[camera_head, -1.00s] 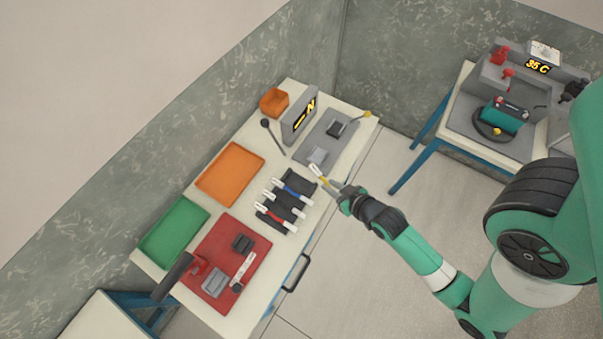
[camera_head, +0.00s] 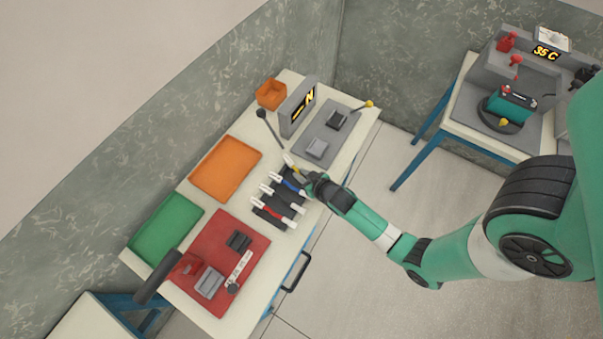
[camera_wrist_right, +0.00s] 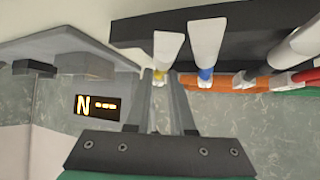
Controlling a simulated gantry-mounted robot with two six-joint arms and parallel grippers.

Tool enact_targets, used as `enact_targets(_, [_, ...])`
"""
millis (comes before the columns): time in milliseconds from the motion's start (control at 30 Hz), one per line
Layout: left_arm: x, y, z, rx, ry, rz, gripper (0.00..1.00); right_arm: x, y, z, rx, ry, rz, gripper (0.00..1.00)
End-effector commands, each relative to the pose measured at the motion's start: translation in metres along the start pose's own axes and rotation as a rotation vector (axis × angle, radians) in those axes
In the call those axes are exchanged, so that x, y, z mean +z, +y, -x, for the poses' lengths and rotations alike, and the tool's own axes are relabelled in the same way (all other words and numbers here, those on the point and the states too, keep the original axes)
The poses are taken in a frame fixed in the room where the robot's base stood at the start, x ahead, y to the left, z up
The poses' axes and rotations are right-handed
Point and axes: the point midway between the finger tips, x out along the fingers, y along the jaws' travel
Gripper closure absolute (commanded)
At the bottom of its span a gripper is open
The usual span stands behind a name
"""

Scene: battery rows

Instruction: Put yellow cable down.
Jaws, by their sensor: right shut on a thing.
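The yellow cable (camera_head: 290,161) has a white end and a yellow band. My right gripper (camera_head: 303,178) is shut on it, over the far end of the black cable rack (camera_head: 266,211). In the right wrist view, the cable's yellow band (camera_wrist_right: 160,78) is between my right gripper's fingers (camera_wrist_right: 162,88), with its white end (camera_wrist_right: 168,47) against the dark rack. I cannot tell whether the cable rests in the rack. A blue cable (camera_head: 289,187) and a red cable (camera_head: 269,212) lie across the rack nearby. My left gripper is not in view.
A grey plate (camera_head: 333,136) with small blocks lies beyond the rack, next to a display (camera_head: 298,107). An orange tray (camera_head: 226,168), a green tray (camera_head: 165,230) and a red plate (camera_head: 224,247) share the table. A second table stands at the right.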

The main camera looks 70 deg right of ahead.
Motion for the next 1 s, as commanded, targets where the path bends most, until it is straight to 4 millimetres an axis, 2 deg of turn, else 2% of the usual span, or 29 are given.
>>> enact_targets(267, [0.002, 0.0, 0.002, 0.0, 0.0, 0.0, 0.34, 0.001, 0.0, -0.002, 0.0, 0.002, -0.001, 1.0])
enact_targets(300, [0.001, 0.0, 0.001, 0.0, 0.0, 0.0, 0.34, 0.001, 0.0, -0.001, 0.0, 0.002, -0.001, 0.75])
enact_targets(433, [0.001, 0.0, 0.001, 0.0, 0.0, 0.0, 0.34, 0.001, 0.0, -0.001, 0.0, 0.002, -0.001, 0.51])
enact_targets(467, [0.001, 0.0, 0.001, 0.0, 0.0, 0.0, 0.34, 0.001, 0.0, -0.001, 0.0, 0.002, -0.001, 0.48])
enact_targets(800, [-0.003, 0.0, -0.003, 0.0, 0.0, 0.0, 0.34, -0.004, 0.0, 0.003, 0.0, 0.002, -0.001, 0.48])
enact_targets(867, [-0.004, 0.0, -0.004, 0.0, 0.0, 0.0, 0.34, -0.003, 0.0, 0.01, -0.001, 0.001, 0.0, 0.48])
enact_targets(1000, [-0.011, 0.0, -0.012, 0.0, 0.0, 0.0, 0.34, -0.004, -0.001, 0.039, -0.002, 0.001, 0.0, 0.48])
